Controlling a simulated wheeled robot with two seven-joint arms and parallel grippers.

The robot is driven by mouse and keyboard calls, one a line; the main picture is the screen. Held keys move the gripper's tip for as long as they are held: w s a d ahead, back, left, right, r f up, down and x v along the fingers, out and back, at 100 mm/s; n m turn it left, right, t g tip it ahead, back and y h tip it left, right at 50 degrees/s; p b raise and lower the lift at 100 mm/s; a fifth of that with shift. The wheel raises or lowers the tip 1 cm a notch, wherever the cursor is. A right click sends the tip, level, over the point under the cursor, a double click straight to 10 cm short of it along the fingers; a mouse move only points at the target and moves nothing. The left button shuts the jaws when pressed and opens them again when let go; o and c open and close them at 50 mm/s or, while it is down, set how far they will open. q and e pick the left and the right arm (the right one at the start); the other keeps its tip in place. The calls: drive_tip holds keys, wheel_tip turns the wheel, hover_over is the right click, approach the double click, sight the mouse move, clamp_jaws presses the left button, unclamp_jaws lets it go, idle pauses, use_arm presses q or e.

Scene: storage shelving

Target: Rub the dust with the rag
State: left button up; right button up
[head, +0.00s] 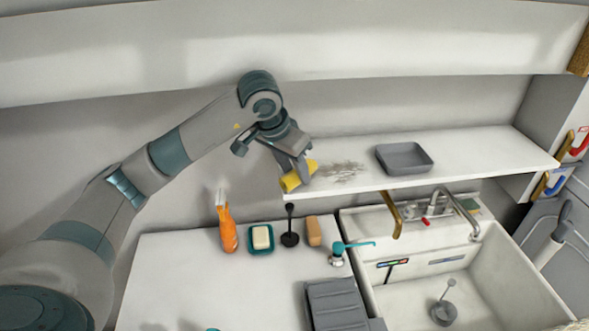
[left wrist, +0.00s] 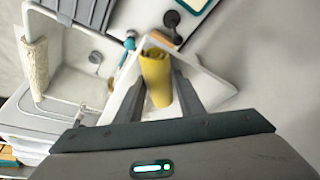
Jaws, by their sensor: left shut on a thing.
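A patch of grey-brown dust (head: 338,172) lies on the white shelf (head: 460,160) above the sink. My left gripper (head: 295,174) is shut on a yellow rolled rag (head: 292,182) at the left end of this shelf, just left of the dust. The rag also shows between the fingers in the left wrist view (left wrist: 156,76). Whether the rag touches the shelf I cannot tell. The dust does not show clearly in the left wrist view. My right gripper is not in view.
A grey tray (head: 404,158) sits on the shelf right of the dust. Below are an orange spray bottle (head: 228,232), a soap dish (head: 261,239), a black plunger-like tool (head: 290,237), a tan block (head: 313,231) and a sink (head: 480,270) with a faucet. A white upper shelf (head: 300,45) runs above.

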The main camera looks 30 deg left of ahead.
sight(327, 178)
use_arm(q)
drive_tip(key=shift+f, duration=0.2)
drive_tip(key=shift+w, duration=0.1)
drive_tip(key=shift+w+d+b, duration=0.4)
drive_tip(key=shift+w+d, duration=0.05)
drive_tip(key=shift+d, duration=0.15)
drive_tip(key=shift+w+d+b, duration=0.35)
drive_tip(key=shift+w+d, duration=0.05)
drive_tip(key=shift+d, duration=0.2)
drive_tip(key=shift+w+d, duration=0.15)
drive_tip(key=shift+d, duration=0.1)
drive_tip(key=shift+w+d+f+b, duration=0.15)
drive_tip(key=shift+w+d+b, duration=0.65)
drive_tip(key=shift+d, duration=0.35)
drive_tip(key=shift+w+d, duration=0.2)
drive_tip(key=shift+d, duration=0.05)
drive_tip(key=shift+d, duration=0.1)
